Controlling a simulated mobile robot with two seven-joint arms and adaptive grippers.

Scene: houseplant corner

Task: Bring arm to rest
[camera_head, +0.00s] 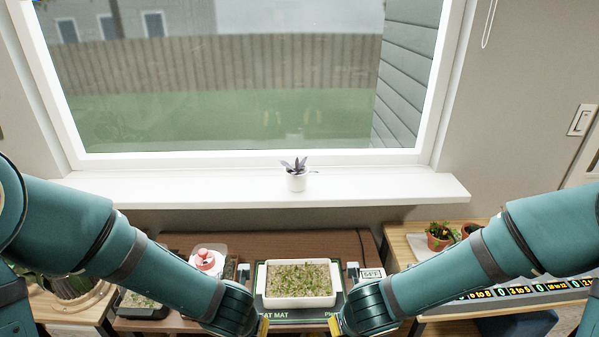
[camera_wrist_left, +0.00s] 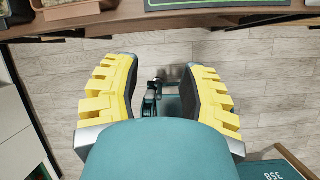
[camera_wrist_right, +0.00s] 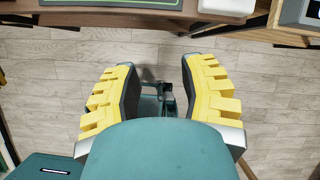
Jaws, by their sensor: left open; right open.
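My left gripper (camera_wrist_left: 157,95) is open, its two yellow-padded fingers spread wide with nothing between them. My right gripper (camera_wrist_right: 160,95) is open and empty in the same way. Both wrist views look down past the fingers to the floor in front of the table edge. In the head view my two teal arms come in from either side, low at the front of the table. Only small yellow parts of the left gripper (camera_head: 263,327) and right gripper (camera_head: 336,325) show at the bottom edge there, on either side of the heat mat's front.
A white tray of seedlings (camera_head: 299,301) sits on the heat mat (camera_head: 280,315) on the brown table (camera_head: 270,245). A potted purple plant (camera_head: 296,180) stands on the white windowsill (camera_head: 400,187). A potted plant (camera_head: 438,240) is at right.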

